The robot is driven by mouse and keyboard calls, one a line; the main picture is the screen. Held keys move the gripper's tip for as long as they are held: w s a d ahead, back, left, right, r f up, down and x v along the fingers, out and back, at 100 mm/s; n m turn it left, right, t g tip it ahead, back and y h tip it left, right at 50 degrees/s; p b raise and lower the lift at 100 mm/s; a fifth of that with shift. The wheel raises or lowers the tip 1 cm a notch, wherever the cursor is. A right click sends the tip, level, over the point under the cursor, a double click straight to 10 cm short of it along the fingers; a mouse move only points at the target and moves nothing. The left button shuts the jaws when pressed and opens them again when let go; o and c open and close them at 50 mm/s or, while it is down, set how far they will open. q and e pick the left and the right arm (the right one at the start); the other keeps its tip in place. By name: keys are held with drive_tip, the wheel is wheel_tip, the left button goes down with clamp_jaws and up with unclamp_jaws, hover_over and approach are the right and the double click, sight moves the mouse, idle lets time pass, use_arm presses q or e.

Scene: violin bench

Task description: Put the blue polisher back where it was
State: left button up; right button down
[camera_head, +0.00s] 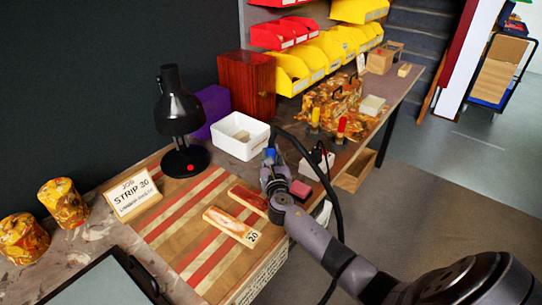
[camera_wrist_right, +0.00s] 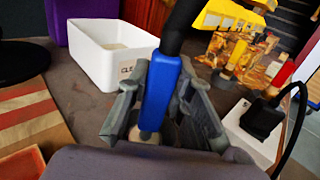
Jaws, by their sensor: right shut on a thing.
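The blue polisher (camera_wrist_right: 160,85) stands roughly upright between the fingers of my right gripper (camera_wrist_right: 165,105), which is shut on it. Its black upper end runs up out of the wrist view, and a pale round tip shows at its lower end. In the head view, a bit of the blue polisher (camera_head: 269,152) shows above my right gripper (camera_head: 271,168), over the bench just in front of the white bin. Whether its tip touches the bench is unclear. A yellow-topped tool (camera_head: 315,116) and a red-topped tool (camera_head: 341,126) stand farther along the bench. My left gripper is not in view.
A white bin (camera_head: 228,148) is close behind the gripper. A white box with a black plug and cable (camera_wrist_right: 248,128) is at its right. Patterned blocks (camera_head: 330,97) stand behind.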

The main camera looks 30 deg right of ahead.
drive_tip(key=shift+f, duration=0.1)
drive_tip(key=c, duration=1.4)
unclamp_jaws()
drive_tip(key=shift+f, duration=0.1)
drive_tip(key=shift+r, duration=0.4)
drive_tip(key=v, duration=1.2)
drive_tip(key=shift+f, duration=0.1)
